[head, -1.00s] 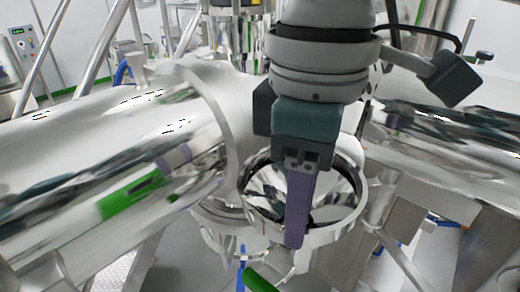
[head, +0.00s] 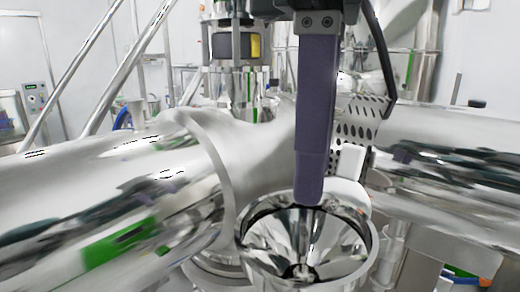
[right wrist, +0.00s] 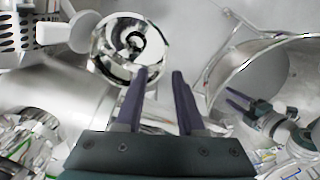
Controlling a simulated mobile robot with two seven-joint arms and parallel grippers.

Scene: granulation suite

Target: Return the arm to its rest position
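My right gripper (head: 310,198) hangs fingers down in the head view, its purple finger in front of and above a shiny steel funnel (head: 255,262). One finger hides the other there. In the right wrist view my right gripper (right wrist: 159,72) shows two purple fingers apart with nothing between them. The funnel (right wrist: 104,62) lies beyond the fingertips. My left gripper (right wrist: 231,97) shows small at the right of the right wrist view, with its two purple fingers apart and nothing visible between them. It is outside the head view.
Large polished cylinders flank the funnel, at left (head: 90,190) and right (head: 450,165). A control box (head: 35,97) stands far left.

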